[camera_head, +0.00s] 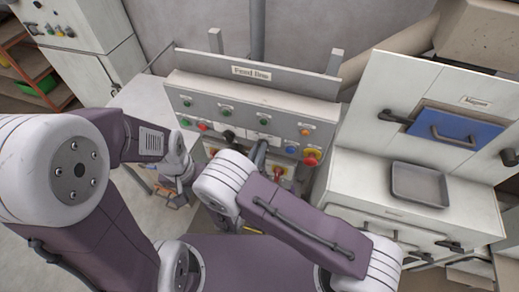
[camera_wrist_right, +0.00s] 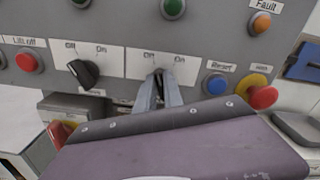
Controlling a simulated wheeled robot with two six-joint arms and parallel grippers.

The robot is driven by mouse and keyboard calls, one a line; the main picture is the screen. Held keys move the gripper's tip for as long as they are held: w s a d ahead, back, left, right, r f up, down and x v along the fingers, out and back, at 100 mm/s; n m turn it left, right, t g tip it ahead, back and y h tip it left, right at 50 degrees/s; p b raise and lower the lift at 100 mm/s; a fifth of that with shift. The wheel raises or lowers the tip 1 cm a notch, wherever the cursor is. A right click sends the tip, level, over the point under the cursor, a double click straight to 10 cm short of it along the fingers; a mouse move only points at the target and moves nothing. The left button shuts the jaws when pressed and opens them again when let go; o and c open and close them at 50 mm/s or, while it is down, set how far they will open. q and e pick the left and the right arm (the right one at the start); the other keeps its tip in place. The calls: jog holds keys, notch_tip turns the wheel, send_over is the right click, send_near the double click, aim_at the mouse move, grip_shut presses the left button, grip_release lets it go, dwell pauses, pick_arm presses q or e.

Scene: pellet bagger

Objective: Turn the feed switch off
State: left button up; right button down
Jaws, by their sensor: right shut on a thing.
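The grey control panel (camera_head: 180,92), headed "Feed line", carries two black rotary switches marked Off and On. The left rotary switch (camera_wrist_right: 83,73) is free, its knob tilted, in the right wrist view. My right gripper (camera_wrist_right: 160,78) is at the other Off/On switch, its fingers closed around the knob, which they mostly hide. In the head view the right gripper (camera_head: 260,150) reaches the panel's lower middle. I cannot read which switch is named feed. My left gripper (camera_head: 178,196) hangs low left of the panel, away from the switches; its jaws are unclear.
Close to the held switch are a blue Reset button (camera_wrist_right: 215,84) and a red emergency button (camera_wrist_right: 262,96) on yellow. A green lamp (camera_wrist_right: 173,8) is above. A white cabinet (camera_head: 425,185) with a grey tray (camera_head: 419,198) stands right. My arms cover much of the foreground.

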jog(key=shift+f+n, duration=0.25)
jog(key=shift+n, duration=0.55)
jog(key=c, duration=1.5)
grip_release()
jog(key=shift+o, duration=0.2)
jog(key=shift+s+a+r, duration=0.1)
